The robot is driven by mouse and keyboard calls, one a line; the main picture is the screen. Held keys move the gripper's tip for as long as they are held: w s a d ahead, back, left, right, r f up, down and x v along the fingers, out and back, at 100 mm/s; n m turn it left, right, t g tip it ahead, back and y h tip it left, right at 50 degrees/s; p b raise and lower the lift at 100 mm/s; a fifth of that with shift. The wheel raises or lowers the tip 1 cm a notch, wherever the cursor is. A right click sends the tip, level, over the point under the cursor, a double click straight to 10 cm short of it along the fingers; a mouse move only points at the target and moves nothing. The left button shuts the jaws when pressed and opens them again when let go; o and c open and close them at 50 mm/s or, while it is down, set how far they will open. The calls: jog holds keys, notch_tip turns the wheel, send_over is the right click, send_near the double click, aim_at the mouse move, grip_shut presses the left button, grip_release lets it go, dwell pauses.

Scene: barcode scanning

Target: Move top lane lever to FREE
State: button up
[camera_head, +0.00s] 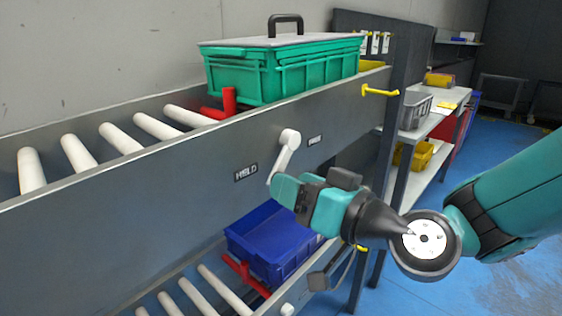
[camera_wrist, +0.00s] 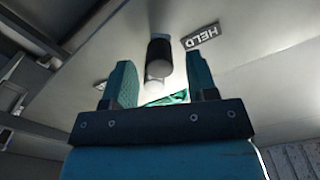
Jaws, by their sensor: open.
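The top lane lever (camera_head: 286,152) is a pale arm on the grey side wall of the upper lane, slanting down and a little left from its round pivot. A HELD label (camera_head: 246,173) is to its left, and a smaller label (camera_head: 314,140), too small to read, is to its right. My gripper (camera_head: 273,186) is at the lever's lower end. In the wrist view, my open gripper (camera_wrist: 160,82) has a finger on each side of the lever's dark-and-white end (camera_wrist: 159,50); I cannot tell whether they touch it. The HELD label (camera_wrist: 201,36) shows there too.
A green lidded crate (camera_head: 292,76) sits on the upper lane behind a red stop (camera_head: 229,101). A blue bin (camera_head: 270,242) is on the lower lane. A yellow hook (camera_head: 380,91) sticks out of the upper wall at right. Shelves stand beyond.

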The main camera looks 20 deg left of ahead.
jog(key=shift+p+x, duration=0.4)
jog(key=shift+x, duration=1.3)
